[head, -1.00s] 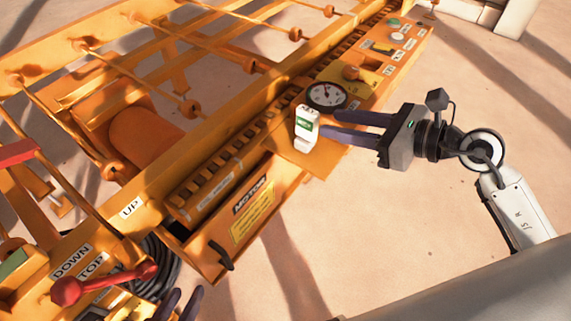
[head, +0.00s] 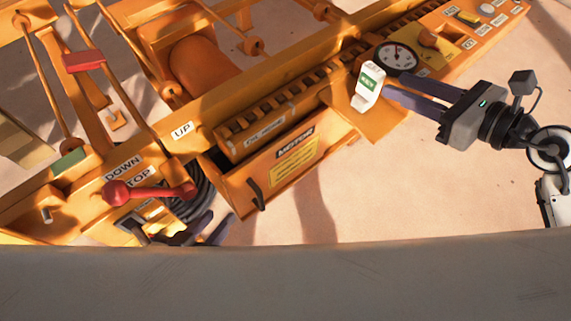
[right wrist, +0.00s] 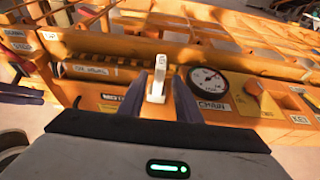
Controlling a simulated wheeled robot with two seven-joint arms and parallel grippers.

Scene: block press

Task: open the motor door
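The motor door (head: 285,172) is an orange panel marked MOTOR with a yellow label, in the middle of the head view. A dark gap shows along its top and left side; I cannot tell how far it stands open. Its black handle (head: 257,195) is at the lower left. My left gripper (head: 208,225) is low, left of the handle and apart from it; its fingers look apart and empty, its base partly hidden. My right gripper (head: 385,90) is open, fingertips close around a white KEY tag (head: 368,84), which shows between them in the right wrist view (right wrist: 156,82).
A red lever (head: 150,192) and a coiled black cable (head: 190,200) are near the left gripper. Bare sandy floor (head: 350,195) lies right of the door.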

